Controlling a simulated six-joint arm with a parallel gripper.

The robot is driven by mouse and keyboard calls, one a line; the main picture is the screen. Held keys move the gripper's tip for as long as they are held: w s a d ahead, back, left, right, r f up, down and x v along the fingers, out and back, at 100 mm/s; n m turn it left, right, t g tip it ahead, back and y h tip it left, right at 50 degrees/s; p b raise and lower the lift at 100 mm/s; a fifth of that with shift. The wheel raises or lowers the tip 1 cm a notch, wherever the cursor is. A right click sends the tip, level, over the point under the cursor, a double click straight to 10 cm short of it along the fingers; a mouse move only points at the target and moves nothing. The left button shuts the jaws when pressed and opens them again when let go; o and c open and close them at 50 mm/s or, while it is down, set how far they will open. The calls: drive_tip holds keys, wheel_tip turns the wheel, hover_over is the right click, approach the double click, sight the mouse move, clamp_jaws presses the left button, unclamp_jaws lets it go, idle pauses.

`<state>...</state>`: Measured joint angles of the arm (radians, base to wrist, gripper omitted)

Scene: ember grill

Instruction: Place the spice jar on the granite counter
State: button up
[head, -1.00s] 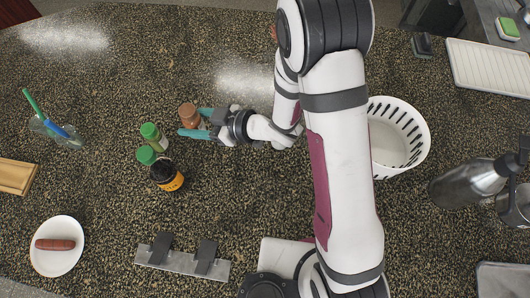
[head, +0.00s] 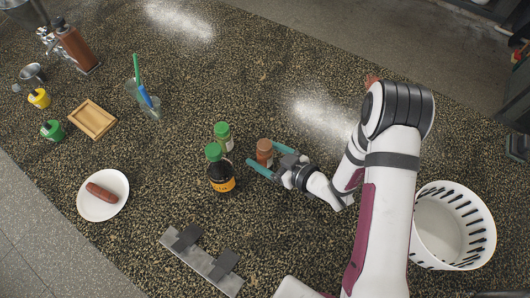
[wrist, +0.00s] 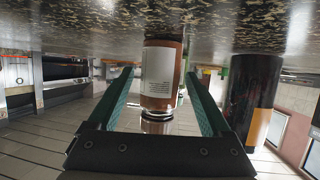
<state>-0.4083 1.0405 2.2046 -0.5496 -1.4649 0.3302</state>
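The spice jar (head: 264,150), with a reddish-brown body and cap, stands upright on the granite counter (head: 300,235). In the wrist view, which is upside down, the jar (wrist: 160,85) shows a white label and sits between the two teal fingers. My gripper (head: 262,159) is low over the counter with its fingers spread around the jar. Gaps show on both sides of the jar in the wrist view. The jar's base appears to meet the counter.
A dark bottle with a green cap (head: 221,178) and a green-capped jar (head: 223,138) stand just left of my gripper. A plate with a sausage (head: 103,193), a metal bar (head: 202,262) and a white basket (head: 450,230) lie farther off.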

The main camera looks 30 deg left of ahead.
drive_tip(key=shift+r, duration=0.1)
drive_tip(key=v, duration=1.2)
drive_tip(key=shift+r, duration=0.1)
drive_tip(key=shift+r, duration=0.1)
